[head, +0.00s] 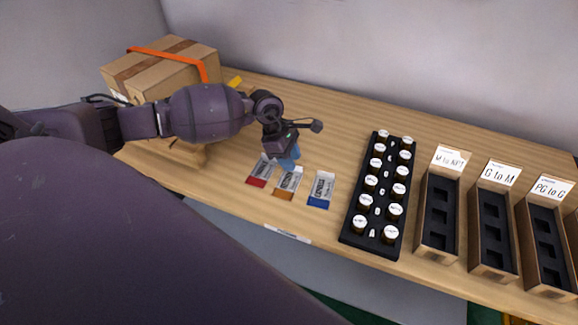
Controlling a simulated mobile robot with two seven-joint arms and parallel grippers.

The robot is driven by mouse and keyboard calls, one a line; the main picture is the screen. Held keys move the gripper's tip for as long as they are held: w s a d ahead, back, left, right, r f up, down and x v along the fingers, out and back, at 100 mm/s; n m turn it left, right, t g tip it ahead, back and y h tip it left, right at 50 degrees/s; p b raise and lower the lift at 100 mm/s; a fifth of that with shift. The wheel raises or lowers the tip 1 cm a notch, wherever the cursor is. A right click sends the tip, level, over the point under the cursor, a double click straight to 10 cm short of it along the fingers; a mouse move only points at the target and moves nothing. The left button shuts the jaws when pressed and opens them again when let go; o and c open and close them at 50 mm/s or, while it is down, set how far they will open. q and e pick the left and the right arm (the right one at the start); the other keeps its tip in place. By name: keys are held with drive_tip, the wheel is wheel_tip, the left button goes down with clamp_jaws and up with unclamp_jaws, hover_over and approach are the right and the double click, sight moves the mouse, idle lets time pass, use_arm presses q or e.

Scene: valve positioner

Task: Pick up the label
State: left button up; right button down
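Three labels lie in a row on the wooden table (345,120). One is white with a red end (260,171), one is white with an orange end (288,185), and one is white with a blue end (321,190). My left gripper (290,160) points down over the top of the orange-ended label, with its blue fingertips partly covering that label's far edge. The fingers overlap in this view, so their opening and any contact with the label cannot be made out. My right gripper is not in view.
A black rack (350,233) of white-capped bottles stands right of the labels. Several open cardboard boxes with signs, such as "G to M" (502,174), stand farther right. A cardboard box (165,68) with an orange strap is at the back left. The table behind the rack is clear.

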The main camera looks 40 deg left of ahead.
use_arm(q)
drive_tip(key=shift+x, duration=0.95)
clamp_jaws()
